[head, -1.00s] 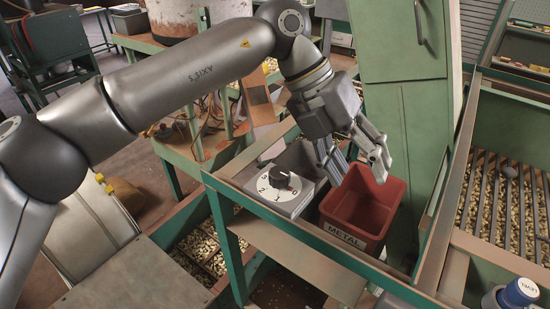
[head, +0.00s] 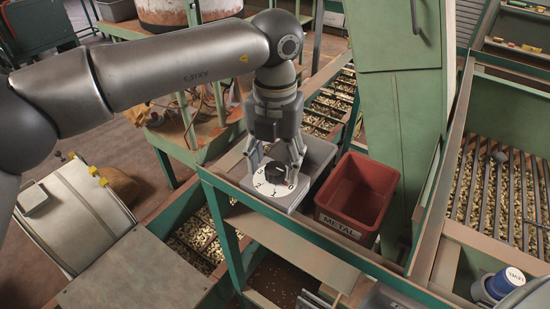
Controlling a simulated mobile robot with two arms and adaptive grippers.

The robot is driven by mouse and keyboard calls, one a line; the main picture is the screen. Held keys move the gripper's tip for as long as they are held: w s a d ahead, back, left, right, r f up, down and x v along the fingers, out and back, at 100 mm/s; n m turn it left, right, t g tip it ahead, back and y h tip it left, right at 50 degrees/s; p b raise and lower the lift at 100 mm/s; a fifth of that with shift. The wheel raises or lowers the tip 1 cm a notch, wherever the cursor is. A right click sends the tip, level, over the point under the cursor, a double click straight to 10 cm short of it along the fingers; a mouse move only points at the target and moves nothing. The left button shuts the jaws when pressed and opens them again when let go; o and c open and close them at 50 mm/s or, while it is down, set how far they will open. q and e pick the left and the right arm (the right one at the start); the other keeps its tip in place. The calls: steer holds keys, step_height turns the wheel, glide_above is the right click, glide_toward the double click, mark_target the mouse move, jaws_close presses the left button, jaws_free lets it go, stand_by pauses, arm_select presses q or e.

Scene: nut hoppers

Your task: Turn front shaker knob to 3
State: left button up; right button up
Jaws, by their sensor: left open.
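The shaker knob (head: 275,172) is a black knob on a white dial plate with markings, set on top of a grey control box (head: 256,192). The box stands on the green-framed ledge. My left gripper (head: 274,174) points down over the dial, with its open fingers on either side of the knob. I cannot tell whether the fingers touch the knob. The fingers and their shadow partly cover the dial, so its setting is hard to read. My right gripper is not in view.
A red bin labelled METAL (head: 337,227) stands on the ledge just right of the control box. A green cabinet (head: 405,150) rises behind the bin. Hoppers with nuts under bars (head: 500,190) lie at the right. A blue-capped part (head: 509,279) is at the lower right.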

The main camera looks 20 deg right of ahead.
arm_select(q)
steer(key=shift+f, duration=0.7)
